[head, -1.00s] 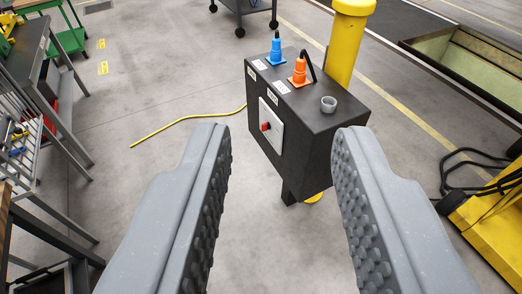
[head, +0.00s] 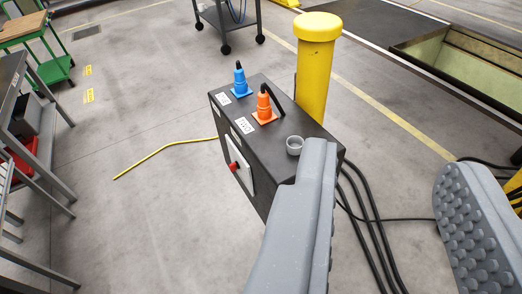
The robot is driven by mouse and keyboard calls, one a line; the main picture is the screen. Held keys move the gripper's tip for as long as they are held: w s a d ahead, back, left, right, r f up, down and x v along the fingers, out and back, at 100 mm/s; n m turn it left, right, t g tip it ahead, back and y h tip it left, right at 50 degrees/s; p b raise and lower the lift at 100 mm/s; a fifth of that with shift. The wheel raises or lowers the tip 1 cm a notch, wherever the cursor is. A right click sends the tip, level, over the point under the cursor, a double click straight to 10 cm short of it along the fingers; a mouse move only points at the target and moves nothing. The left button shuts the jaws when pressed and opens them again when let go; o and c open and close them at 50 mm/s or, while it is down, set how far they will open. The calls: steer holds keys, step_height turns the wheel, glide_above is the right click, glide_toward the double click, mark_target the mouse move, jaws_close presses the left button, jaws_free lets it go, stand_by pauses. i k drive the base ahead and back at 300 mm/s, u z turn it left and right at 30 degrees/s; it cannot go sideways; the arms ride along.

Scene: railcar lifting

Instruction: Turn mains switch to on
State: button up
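The mains switch is a red knob (head: 234,168) on a pale plate (head: 240,163) on the left-facing side of a dark box (head: 285,128). It is seen at a steep angle, so its setting cannot be told. My gripper (head: 385,185) is open and empty. Its left finger overlaps the lower right of the box in the picture, and its right finger is far to the right. The knob lies left of both fingers. Whether the left finger touches the box cannot be told.
A blue plug (head: 240,78), an orange plug (head: 264,105) and a grey round socket (head: 295,145) are on top of the box. A yellow post (head: 316,75) stands behind it. Black cables (head: 365,215) hang at right.

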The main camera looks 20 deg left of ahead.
mark_target(233, 166)
steer(key=u, duration=0.2)
steer(key=i, duration=1.3)
steer(key=u, duration=0.7)
